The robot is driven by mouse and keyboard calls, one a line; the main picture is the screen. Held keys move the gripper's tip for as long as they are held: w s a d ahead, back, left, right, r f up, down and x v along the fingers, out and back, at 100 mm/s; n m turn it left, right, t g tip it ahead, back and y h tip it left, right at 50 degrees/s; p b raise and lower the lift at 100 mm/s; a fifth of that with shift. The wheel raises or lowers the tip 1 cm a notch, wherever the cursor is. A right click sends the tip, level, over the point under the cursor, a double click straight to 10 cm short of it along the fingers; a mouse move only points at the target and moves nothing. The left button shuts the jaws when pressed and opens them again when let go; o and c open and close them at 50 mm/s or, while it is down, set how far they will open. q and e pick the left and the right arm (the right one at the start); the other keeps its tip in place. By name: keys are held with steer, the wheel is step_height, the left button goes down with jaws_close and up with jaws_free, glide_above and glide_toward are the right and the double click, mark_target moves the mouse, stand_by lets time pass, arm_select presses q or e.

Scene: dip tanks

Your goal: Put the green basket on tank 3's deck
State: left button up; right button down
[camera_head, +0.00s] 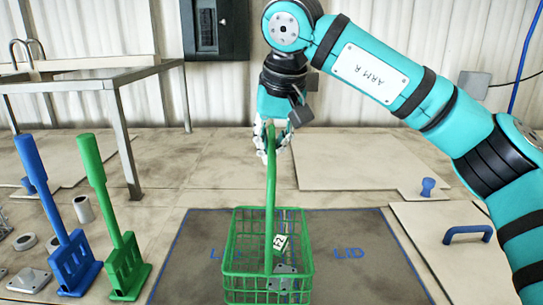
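The green wire basket (240,273) is upright in the lower middle of the head view, with its tall green handle (270,195) standing up. It holds grey metal pieces and a white tag with a number. My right gripper (271,140) comes down from above, its pale fingers closed around the top of the handle. The basket is over a grey panel (375,275) with a blue border and "LID" lettering; I cannot tell whether it touches it. No tank number is readable, so I cannot pick out tank 3's deck. My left gripper is not in view.
A blue paddle-like tool (58,215) and a green one (108,215) stand at left, near small metal parts. A metal-legged table (90,78) is behind them. At right are a plate with a blue handle (467,233) and a blue knob (428,187).

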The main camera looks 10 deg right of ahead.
step_height(320, 180, down, 2)
steer(key=shift+f+p, duration=0.2)
steer(key=shift+p, duration=0.15)
steer(key=shift+s+f, duration=0.1)
steer(key=shift+f, duration=0.05)
steer(key=c, duration=1.5)
jaws_free()
steer(key=b+v, duration=0.1)
steer(key=v, duration=1.1)
steer(key=shift+b, duration=0.3)
